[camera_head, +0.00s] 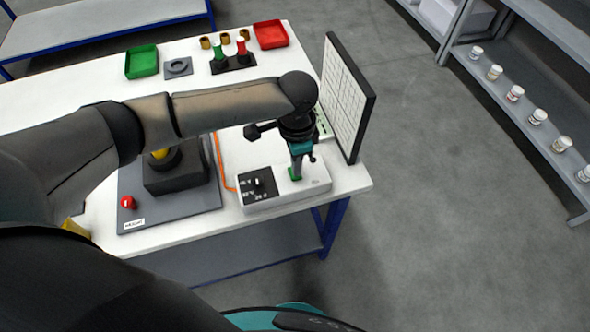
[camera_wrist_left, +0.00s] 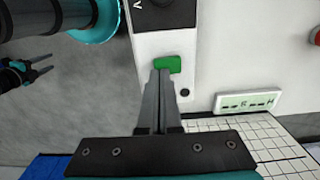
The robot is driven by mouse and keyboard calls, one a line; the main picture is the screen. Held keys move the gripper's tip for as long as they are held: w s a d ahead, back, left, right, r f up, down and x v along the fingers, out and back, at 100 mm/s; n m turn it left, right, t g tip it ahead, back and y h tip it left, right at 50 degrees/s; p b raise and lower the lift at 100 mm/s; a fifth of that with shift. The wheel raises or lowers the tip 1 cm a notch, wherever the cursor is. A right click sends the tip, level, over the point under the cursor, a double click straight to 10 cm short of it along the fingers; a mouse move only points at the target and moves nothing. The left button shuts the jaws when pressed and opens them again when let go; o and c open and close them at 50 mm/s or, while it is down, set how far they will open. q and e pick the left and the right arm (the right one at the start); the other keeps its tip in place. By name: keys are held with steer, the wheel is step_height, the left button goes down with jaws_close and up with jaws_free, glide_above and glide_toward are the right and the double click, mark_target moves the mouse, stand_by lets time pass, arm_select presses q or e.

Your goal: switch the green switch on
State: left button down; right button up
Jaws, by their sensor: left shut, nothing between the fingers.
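The green switch (camera_head: 293,174) sits on top of a white box (camera_head: 310,190) near the front right corner of the table. In the left wrist view the green switch (camera_wrist_left: 168,63) lies right at the fingertips, partly covered by them. My left gripper (camera_head: 296,170) points down at the switch, shut and empty. It also shows in the left wrist view (camera_wrist_left: 161,73), its tips touching or just above the switch; I cannot tell which. The switch's on or off position is unclear. My right gripper (camera_wrist_left: 44,66) shows at the left of the wrist view, fingers apart, away from the table.
The white box has a black dial panel (camera_head: 259,186). A white grid board (camera_head: 346,98) stands upright close to my left gripper. A grey plate (camera_head: 190,203) with a red button (camera_head: 128,202) lies left of the box. Green (camera_head: 141,62) and red trays (camera_head: 271,35) stand at the back.

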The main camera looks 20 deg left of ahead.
arm_select(q)
steer(key=shift+f+b, duration=0.45)
steer(key=shift+f, duration=0.6)
stand_by(0.7)
steer(key=shift+s, duration=0.1)
step_height(320, 180, up, 7)
steer(key=p, duration=0.8)
steer(key=shift+r+p, duration=0.1)
steer(key=shift+p, duration=0.25)
